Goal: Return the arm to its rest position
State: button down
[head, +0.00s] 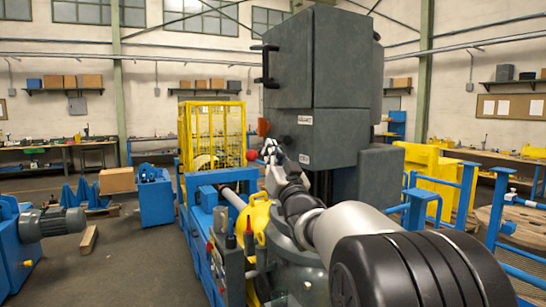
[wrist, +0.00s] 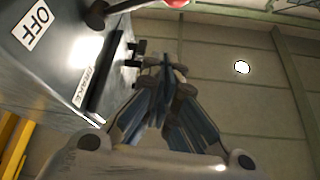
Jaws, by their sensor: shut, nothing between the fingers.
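My gripper (head: 270,150) is at the end of my outstretched arm, in front of the tall grey cabinet (head: 340,60). It also shows in the wrist view (wrist: 163,62), with its fingers together and nothing between them. A red ball knob (head: 252,155) is just left of the gripper in the head view. In the wrist view a red knob (wrist: 174,3) is at the top edge, on a dark lever (wrist: 95,14). An OFF label (wrist: 33,25) is on the grey panel at the left there. Whether the gripper touches the cabinet I cannot tell.
A blue machine frame (head: 200,240) stands below and left of my arm, with a yellow mesh guard (head: 212,135) behind it. Blue railings (head: 465,190) and a wooden spool (head: 510,228) are at the right. Open floor (head: 130,260) lies at the left.

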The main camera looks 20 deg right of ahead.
jog(key=shift+s+a+f, duration=0.15)
jog(key=shift+s+f, duration=0.15)
jog(key=shift+s, duration=0.3)
jog(key=s+a+f+n+g, duration=0.1)
jog(key=s+a+f+g, duration=0.4)
jog(key=s+f, duration=0.5)
jog(key=s+a+f+n+g+y, duration=0.1)
jog(key=s+a+f+g, duration=0.5)
jog(key=s+f, duration=0.5)
jog(key=s+a+f+n+g, duration=0.1)
jog(key=s+a+f+g, duration=0.5)
jog(key=s, duration=1.5)
notch_tip(320, 180, down, 6)
jog(key=shift+a+r+g+y, duration=0.15)
jog(key=shift+r+g+y, duration=0.15)
jog(key=shift+g, duration=0.7)
